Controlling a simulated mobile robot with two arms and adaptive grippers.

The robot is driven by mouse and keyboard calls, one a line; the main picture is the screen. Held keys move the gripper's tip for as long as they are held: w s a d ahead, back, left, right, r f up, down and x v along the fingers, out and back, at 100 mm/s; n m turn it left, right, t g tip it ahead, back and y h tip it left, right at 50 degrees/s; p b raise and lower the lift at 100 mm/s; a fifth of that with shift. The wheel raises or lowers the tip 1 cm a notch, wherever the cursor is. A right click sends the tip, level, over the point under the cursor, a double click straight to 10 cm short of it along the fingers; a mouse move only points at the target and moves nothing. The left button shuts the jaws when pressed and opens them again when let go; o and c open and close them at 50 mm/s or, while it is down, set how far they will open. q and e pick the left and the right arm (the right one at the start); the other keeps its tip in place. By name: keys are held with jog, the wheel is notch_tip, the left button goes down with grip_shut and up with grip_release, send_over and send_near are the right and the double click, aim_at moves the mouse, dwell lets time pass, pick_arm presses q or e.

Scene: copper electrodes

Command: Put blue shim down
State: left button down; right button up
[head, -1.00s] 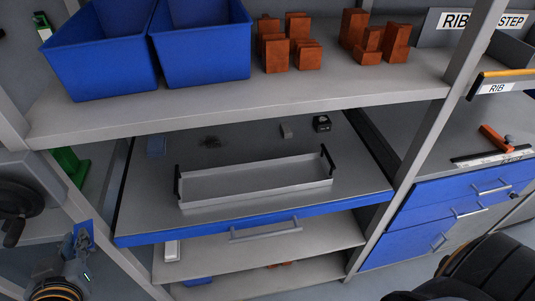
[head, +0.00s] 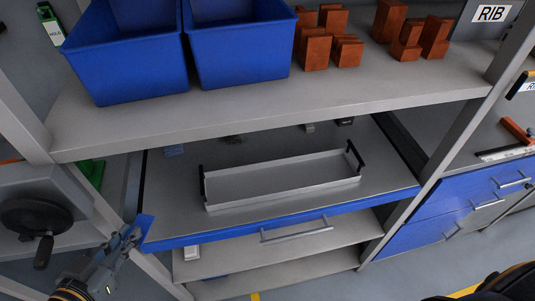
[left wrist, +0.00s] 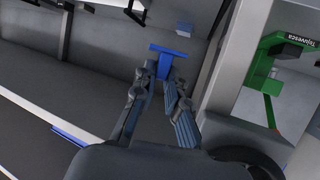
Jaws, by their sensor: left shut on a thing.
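A blue shim (head: 144,224) is held in my left gripper (head: 132,238) at the lower left of the head view. In the left wrist view the shim (left wrist: 171,53) looks T-shaped, and the fingers of my left gripper (left wrist: 167,78) close on its stem. In the head view the shim appears beside the front left corner of the blue-edged drawer (head: 290,228). I cannot tell its height over it. My right gripper is not in view; only dark arm parts show at the lower right.
A grey tray (head: 285,185) with black handles stands on the drawer. Two blue bins (head: 125,65) and several copper blocks (head: 316,48) stand on the shelf above. A grey shelf post stands near my left gripper. The drawer's front left is bare.

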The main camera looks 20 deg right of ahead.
aim_at(139, 217)
pick_arm(q)
jog(key=shift+w+a+f+b, duration=0.15)
jog(key=shift+w+f+b, duration=0.15)
jog(key=shift+f+b, duration=0.1)
jog(key=b+x, duration=0.2)
jog(key=b, duration=0.1)
jog(key=shift+a+f, duration=0.15)
jog(key=w, duration=0.2)
jog(key=shift+w+f, duration=0.35)
jog(key=shift+f, duration=0.05)
jog(key=w+f, duration=0.2)
jog(key=w+d+f+p, duration=0.1)
jog(key=w+f, duration=0.1)
jog(key=w, duration=0.1)
jog(key=w+f, duration=0.2)
jog(key=w, duration=0.1)
jog(key=shift+d+f, duration=0.2)
jog(key=shift+d, duration=0.15)
jog(key=shift+w+f, duration=0.35)
jog(key=shift+f, duration=0.15)
notch_tip(139, 217, down, 2)
jog(key=shift+d+f+p, duration=0.1)
jog(key=shift+p, duration=0.35)
jog(key=shift+f, duration=0.55)
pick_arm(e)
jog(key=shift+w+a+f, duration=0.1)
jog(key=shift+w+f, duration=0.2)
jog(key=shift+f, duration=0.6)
